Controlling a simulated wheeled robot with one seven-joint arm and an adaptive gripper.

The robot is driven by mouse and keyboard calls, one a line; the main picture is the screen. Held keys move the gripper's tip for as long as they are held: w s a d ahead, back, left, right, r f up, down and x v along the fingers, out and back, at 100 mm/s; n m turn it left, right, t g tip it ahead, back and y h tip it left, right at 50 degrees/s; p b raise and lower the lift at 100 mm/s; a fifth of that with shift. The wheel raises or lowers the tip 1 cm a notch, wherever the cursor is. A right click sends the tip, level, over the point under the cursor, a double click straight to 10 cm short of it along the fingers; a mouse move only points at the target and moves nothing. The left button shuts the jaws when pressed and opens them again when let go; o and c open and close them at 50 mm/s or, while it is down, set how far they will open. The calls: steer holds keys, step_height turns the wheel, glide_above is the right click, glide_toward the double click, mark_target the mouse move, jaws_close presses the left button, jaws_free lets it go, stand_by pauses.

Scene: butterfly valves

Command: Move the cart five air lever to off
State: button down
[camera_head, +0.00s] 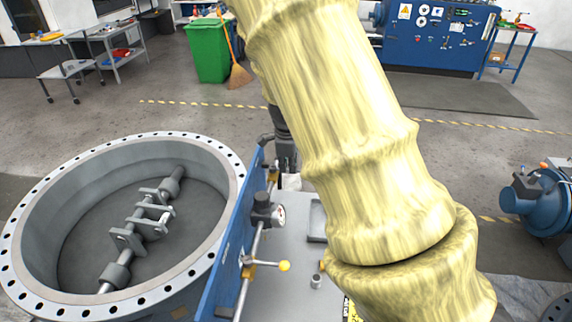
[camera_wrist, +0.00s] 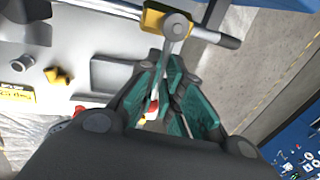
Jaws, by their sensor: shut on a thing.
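In the wrist view, my gripper (camera_wrist: 166,68) has its teal fingers closed around a grey lever (camera_wrist: 174,40). The lever runs from a round hub on a yellow valve body (camera_wrist: 154,20) on a pipe, and its far end is hidden between the fingers. In the head view, my pale-covered arm hides much of the cart (camera_head: 280,296). The dark wrist shows at the arm's left edge, by the blue panel (camera_head: 236,222). A second lever with a yellow ball knob (camera_head: 284,266) sticks out from the panel's near end, apart from my gripper. I cannot read which lever is air.
A large grey flanged ring valve (camera_head: 222,160) stands behind the panel at left. A round gauge (camera_head: 278,214) is on the panel's pipe. A shallow tray (camera_head: 316,222) lies on the cart top. A blue machine (camera_head: 540,200) stands at right. Floor beyond is open.

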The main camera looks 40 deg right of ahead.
steer(key=c, duration=1.5)
jaws_free()
steer(key=shift+f, duration=0.15)
steer(key=shift+c, duration=0.2)
step_height(320, 180, up, 12)
steer(key=s+a, duration=0.1)
steer(key=shift+s+a, duration=0.25)
steer(key=shift+a, duration=0.15)
steer(key=shift+f, duration=0.1)
